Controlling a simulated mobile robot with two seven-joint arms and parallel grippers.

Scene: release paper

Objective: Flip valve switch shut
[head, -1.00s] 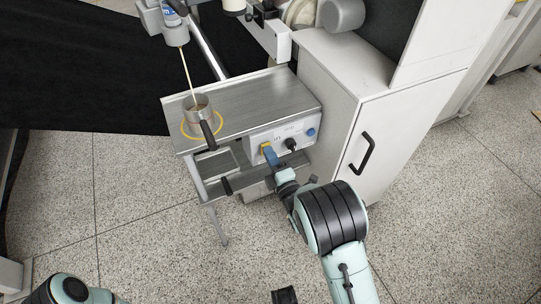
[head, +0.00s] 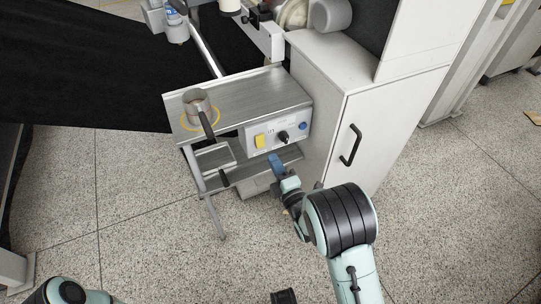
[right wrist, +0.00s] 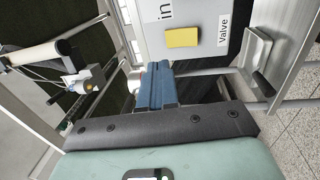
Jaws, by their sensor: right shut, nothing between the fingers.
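The valve switch is a yellow block (head: 260,141) on the left of the white control panel (head: 279,131), below the steel tabletop's front edge. In the right wrist view the yellow switch (right wrist: 182,38) is beside a label reading "Valve". My right gripper (head: 275,161) has blue fingers, shut with nothing between them, below and slightly right of the switch in the head view, apart from it. The fingers also show in the right wrist view (right wrist: 154,85), short of the panel. My left gripper is out of view; only part of my left arm shows at the bottom left.
A metal cup with a dark handle (head: 198,103) stands in a yellow ring on the steel tabletop (head: 246,95). A black knob (head: 282,136) and blue button (head: 303,126) are right of the switch. A white cabinet (head: 375,120) stands close on the right.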

